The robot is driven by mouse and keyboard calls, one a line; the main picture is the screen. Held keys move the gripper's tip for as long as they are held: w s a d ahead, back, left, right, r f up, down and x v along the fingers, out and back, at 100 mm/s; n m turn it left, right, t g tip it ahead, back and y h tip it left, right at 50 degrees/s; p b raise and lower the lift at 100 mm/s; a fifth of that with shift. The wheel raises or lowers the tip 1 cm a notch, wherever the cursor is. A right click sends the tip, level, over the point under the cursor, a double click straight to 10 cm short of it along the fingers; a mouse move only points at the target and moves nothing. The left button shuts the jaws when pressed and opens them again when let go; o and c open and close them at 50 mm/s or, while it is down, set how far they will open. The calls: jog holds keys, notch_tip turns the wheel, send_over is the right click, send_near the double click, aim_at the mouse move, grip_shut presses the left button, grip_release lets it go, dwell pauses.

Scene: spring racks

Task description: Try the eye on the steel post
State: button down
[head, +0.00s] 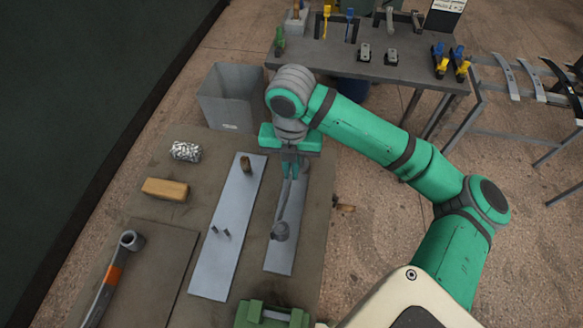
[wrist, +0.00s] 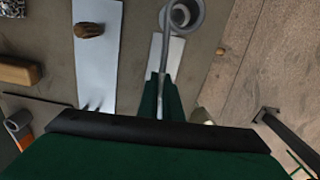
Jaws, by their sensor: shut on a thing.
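My gripper (head: 290,172) points down over the right-hand grey plate on the bench, its fingers shut on a thin grey strip. In the wrist view the strip (wrist: 163,55) runs from between the fingertips (wrist: 161,95) up to a round grey eye (wrist: 167,18). The eye shows beyond the fingers, over the far end of the plate. I cannot tell whether a post stands inside it. In the head view a rounded dark grey piece (head: 280,231) shows on the right-hand plate (head: 280,262); whether it is the steel post or part of the strip is unclear.
The left-hand plate (head: 212,270) bears a brown peg (head: 245,163) and two small pins (head: 220,232). A wooden block (head: 165,189), a wire-like bundle (head: 186,151) and an orange-banded tool (head: 115,268) lie left. A grey bin (head: 230,97) and second table (head: 400,68) stand behind.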

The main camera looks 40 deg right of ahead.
jog(key=shift+f, duration=3.6)
dwell(1.0)
jog(key=c, duration=1.9)
grip_release()
jog(key=shift+o, duration=0.2)
jog(key=shift+f, duration=0.1)
notch_tip(320, 180, up, 11)
jog(key=shift+f, duration=0.1)
jog(key=shift+w, duration=0.1)
